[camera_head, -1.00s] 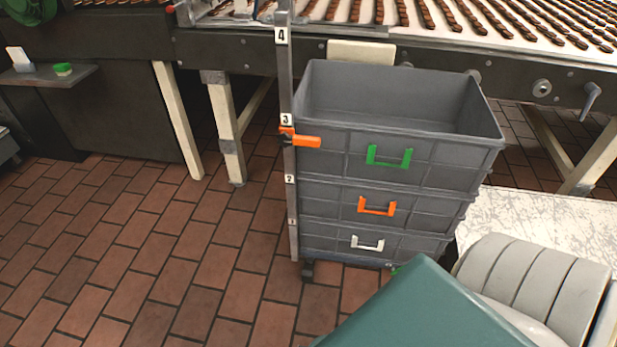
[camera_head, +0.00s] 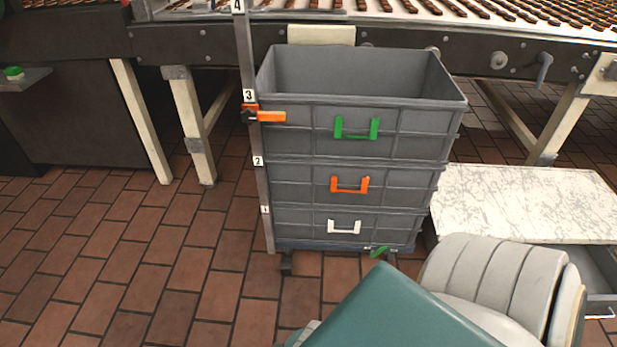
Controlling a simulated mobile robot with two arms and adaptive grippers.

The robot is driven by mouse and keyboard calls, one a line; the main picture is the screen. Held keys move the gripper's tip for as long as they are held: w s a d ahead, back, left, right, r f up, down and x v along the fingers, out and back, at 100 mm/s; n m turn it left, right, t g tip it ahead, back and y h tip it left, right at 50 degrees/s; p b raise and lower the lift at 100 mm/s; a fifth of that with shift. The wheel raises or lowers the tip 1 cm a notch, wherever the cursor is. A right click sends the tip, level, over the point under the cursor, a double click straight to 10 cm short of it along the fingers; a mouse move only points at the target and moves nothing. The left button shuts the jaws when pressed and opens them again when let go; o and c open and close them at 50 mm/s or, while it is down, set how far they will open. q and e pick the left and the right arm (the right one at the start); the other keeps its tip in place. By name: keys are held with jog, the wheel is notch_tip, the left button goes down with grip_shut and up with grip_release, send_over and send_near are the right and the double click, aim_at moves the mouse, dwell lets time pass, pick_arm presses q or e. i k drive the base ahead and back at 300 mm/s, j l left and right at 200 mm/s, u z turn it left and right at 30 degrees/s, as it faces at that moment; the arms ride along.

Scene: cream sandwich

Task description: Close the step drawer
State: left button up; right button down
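The step is a low unit with a white marble-patterned top (camera_head: 525,200) at the right. Its grey drawer (camera_head: 603,268) stands open towards me at the lower right. The drawer's inside shows past the front edge of the top. A pale handle (camera_head: 600,317) is on its front, cut by the right edge of the view. A cream ribbed part and a teal part in the foreground hide the left portion of the drawer. Neither gripper shows in the head view.
A stack of grey crates (camera_head: 420,125) on a wheeled base stands left of the step, with a numbered post (camera_head: 256,180) at its left side. A conveyor (camera_head: 400,35) with rows of chocolate-coloured pieces runs behind. The brick floor (camera_head: 120,260) at the left is clear.

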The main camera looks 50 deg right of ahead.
aim_at(596, 267)
jog(key=z, duration=3.25)
